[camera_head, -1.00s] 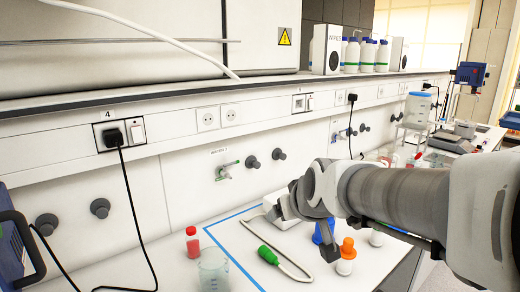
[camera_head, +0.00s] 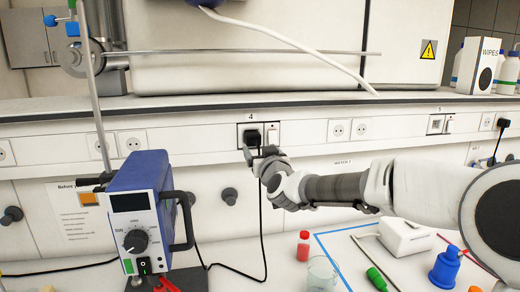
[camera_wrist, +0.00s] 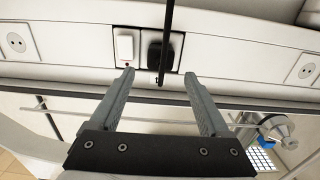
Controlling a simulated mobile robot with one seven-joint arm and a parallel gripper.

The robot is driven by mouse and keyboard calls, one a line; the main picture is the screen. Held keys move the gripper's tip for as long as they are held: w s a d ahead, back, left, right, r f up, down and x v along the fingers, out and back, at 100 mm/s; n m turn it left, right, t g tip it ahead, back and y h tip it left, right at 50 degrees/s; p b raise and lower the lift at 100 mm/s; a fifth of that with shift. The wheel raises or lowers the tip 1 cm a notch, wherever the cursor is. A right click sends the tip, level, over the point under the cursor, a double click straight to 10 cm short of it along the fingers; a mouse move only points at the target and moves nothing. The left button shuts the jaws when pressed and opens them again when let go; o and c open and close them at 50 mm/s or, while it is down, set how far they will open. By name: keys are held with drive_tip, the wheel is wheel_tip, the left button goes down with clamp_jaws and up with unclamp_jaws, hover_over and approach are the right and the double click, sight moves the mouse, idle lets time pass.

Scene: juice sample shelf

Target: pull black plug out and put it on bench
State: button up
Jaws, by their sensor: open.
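The black plug (camera_head: 253,136) sits in the wall socket under the number 4, left of a white switch (camera_head: 273,134). Its black cable (camera_head: 262,215) hangs to the bench (camera_head: 215,280). My gripper (camera_head: 258,156) is just below and in front of the plug in the head view. In the wrist view my gripper (camera_wrist: 158,75) is open and empty, its two fingers apart. I cannot tell the exact distance left to the plug.
A blue device (camera_head: 142,215) with a dial stands on the bench to the left. A red-capped bottle (camera_head: 303,245) and a glass beaker (camera_head: 321,272) stand right of the cable. The shelf edge (camera_head: 200,110) runs above the sockets.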

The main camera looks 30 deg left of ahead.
sight(254, 141)
drive_tip(key=shift+p+x, duration=2.55)
drive_tip(key=shift+x, duration=2.1)
drive_tip(key=shift+c, duration=0.3)
drive_tip(key=shift+s+r, duration=0.1)
clamp_jaws()
